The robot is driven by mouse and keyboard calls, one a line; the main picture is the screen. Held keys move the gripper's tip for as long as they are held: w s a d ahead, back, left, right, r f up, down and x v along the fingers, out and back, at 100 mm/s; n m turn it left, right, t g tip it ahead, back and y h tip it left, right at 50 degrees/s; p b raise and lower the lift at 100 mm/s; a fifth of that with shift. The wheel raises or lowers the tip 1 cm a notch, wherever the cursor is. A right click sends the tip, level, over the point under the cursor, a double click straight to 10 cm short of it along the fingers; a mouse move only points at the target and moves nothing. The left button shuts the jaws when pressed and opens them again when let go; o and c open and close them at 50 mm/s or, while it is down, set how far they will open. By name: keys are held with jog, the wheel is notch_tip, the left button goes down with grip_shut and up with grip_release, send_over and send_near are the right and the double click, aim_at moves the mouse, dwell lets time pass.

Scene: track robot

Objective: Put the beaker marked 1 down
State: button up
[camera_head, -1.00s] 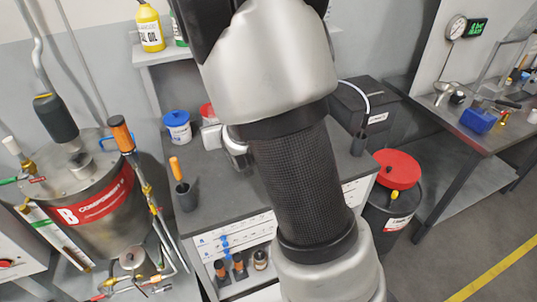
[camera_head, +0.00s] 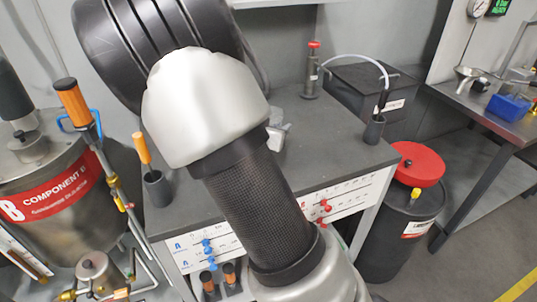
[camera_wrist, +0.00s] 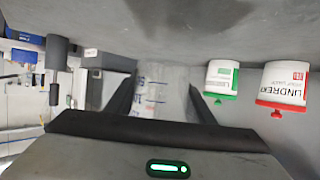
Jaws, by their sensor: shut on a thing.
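A clear beaker (camera_wrist: 154,80) with blue and red markings shows in the wrist view, between the two dark fingers of my gripper (camera_wrist: 160,98). My gripper is shut on it. The wrist picture is upside down, so the grey worktop fills its top. I cannot read the number on the beaker, nor tell whether it touches the worktop. In the head view my arm covers the beaker and most of the gripper; the grey bench top (camera_head: 330,130) shows around the arm.
White tubs with a green rim (camera_wrist: 222,78) and a red rim (camera_wrist: 285,85) stand beside the beaker. On the bench are a dark holder with an orange-handled tool (camera_head: 157,188), a red-capped cylinder (camera_head: 311,75), a black box (camera_head: 365,95) and a small dark cup (camera_head: 374,130).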

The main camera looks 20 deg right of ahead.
jog(key=shift+f+b, duration=0.95)
jog(key=shift+f, duration=2.05)
jog(key=shift+f, duration=0.15)
jog(key=o, duration=1.1)
